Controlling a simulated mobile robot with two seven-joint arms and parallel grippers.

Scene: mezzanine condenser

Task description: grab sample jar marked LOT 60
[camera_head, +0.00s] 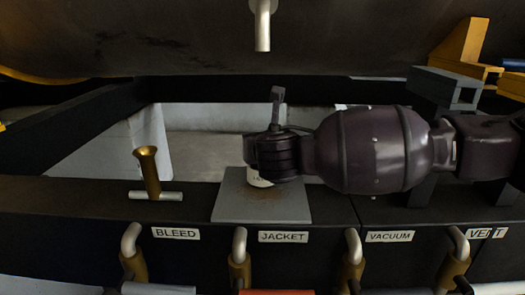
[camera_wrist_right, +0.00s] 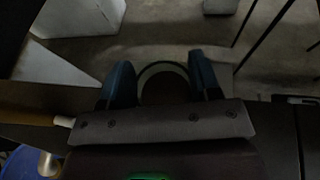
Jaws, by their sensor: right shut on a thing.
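A pale sample jar (camera_head: 254,178) stands on or just above a grey square plate (camera_head: 290,208) on the dark ledge, behind the JACKET label. Most of it is hidden by my right gripper (camera_head: 270,157), and its marking is too small and covered to read. In the right wrist view, the jar's round rim (camera_wrist_right: 163,70) sits between the two blue fingers of my right gripper (camera_wrist_right: 162,82). That gripper is shut on the jar. I cannot tell whether the jar touches the plate. My left gripper is not in view.
A brass funnel fitting (camera_head: 149,172) stands left of the plate. Valve handles line the front, under labels BLEED (camera_head: 176,233), JACKET (camera_head: 283,237), VACUUM (camera_head: 389,236) and VENT. A pipe end (camera_head: 263,30) hangs above from the dark vessel. Yellow and grey brackets (camera_head: 460,50) stand at upper right.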

